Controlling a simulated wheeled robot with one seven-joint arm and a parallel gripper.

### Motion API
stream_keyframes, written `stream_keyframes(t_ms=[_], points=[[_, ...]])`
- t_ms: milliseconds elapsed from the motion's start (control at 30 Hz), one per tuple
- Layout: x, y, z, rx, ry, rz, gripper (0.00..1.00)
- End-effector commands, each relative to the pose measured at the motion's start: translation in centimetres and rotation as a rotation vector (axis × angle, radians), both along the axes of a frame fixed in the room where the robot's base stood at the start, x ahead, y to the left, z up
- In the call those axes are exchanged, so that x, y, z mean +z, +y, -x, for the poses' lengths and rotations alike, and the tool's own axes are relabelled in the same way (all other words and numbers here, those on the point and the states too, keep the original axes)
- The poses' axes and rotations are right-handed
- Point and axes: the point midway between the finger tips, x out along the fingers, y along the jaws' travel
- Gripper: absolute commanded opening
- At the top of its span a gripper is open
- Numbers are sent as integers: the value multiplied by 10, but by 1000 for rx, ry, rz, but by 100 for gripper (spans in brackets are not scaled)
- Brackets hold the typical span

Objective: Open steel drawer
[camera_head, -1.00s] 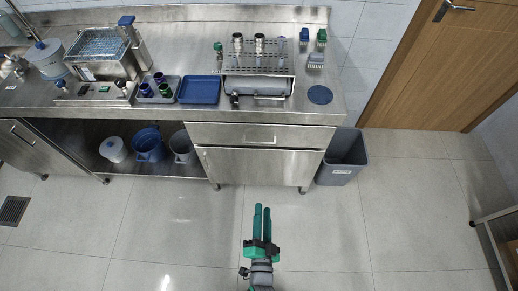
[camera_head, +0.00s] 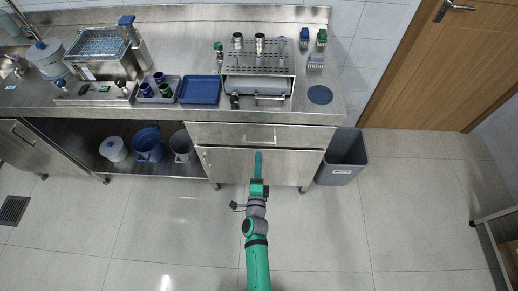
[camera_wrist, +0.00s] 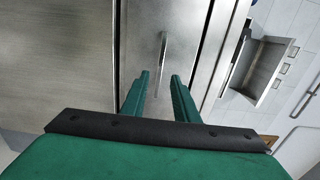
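The steel drawer (camera_head: 225,133) is the flat front under the worktop, above a cabinet door. It looks shut, and a bar handle (camera_head: 260,139) sits at its middle. In the wrist view the drawer front (camera_wrist: 190,30) shows with the handle (camera_wrist: 162,55) upright in the picture, ahead of and between my fingers. My gripper (camera_head: 258,156) is in front of the cabinet, just short of the handle. In the wrist view my gripper (camera_wrist: 158,90) is open, with a gap between its green fingers and nothing in it.
A steel cabinet door (camera_head: 230,165) lies below the drawer. A grey bin (camera_head: 343,160) stands on the floor to the right. Buckets (camera_head: 148,144) sit on the shelf at left. A blue tray (camera_head: 200,90) and a rack (camera_head: 258,62) are on the worktop. The floor in front is clear.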

Motion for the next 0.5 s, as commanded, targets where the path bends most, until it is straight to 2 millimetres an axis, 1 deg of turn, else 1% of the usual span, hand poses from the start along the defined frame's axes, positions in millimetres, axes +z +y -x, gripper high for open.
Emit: stream_keyframes(t_ms=[33, 100, 233, 400, 500], points=[[1, 0, -10, 0, -2, 0, 27], [1, 0, -22, 0, -2, 1, 27], [1, 0, -41, 0, -1, 1, 27], [0, 1, -57, 1, 0, 2, 27], [0, 0, -61, 0, 0, 1, 27]])
